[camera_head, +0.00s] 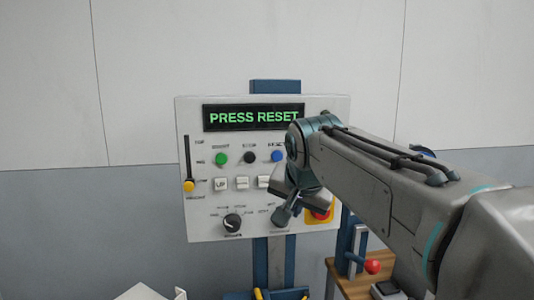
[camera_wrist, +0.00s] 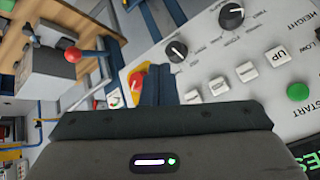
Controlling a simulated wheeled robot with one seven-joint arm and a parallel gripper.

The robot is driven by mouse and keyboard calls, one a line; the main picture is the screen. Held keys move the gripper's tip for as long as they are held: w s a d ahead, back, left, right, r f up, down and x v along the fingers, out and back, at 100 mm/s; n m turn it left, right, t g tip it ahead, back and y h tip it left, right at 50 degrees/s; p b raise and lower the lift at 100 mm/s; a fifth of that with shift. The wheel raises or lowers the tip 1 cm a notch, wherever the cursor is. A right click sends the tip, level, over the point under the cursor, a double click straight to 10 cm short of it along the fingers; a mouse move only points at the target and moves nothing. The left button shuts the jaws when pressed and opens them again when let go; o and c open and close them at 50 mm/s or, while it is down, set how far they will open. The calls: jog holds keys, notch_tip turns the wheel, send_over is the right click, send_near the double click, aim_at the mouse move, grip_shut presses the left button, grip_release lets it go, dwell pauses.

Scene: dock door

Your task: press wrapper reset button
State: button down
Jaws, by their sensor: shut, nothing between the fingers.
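The control panel (camera_head: 200,111) is a light grey box whose display (camera_head: 254,117) reads PRESS RESET in green. The blue button (camera_head: 278,156), under a small label that appears to read RESET, sits at the right of the top button row, just left of my arm. My gripper (camera_head: 282,215) is shut and empty in front of the panel's lower right, below the blue button. In the wrist view my closed fingers (camera_wrist: 158,76) show over the panel, beside the red and yellow stop button (camera_wrist: 137,81). The blue button is not visible there. Contact with the panel cannot be told.
A green button (camera_head: 221,159), a black button (camera_head: 250,157), white keys (camera_head: 242,183), a knob (camera_head: 232,222) and a yellow-tipped slider (camera_head: 189,185) surround it. A wooden table (camera_head: 342,278) with a red-knobbed lever (camera_head: 372,266) stands at lower right. Open space lies left of the panel.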

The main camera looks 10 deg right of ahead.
aim_at(280, 154)
jog(key=w+r+m+t, duration=0.1)
jog(key=w+r+m, duration=0.1)
jog(key=r, duration=0.5)
jog(key=shift+w, duration=0.65)
jog(key=shift+a, duration=0.1)
jog(key=shift+w+p, duration=2.45)
jog(key=shift+w, duration=2)
jog(key=shift+w, duration=0.1)
jog(key=shift+w, duration=0.3)
jog(key=shift+w+p, duration=0.5)
jog(key=shift+s, duration=0.2)
jog(key=shift+s+b, duration=0.6)
jog(key=shift+s, duration=0.15)
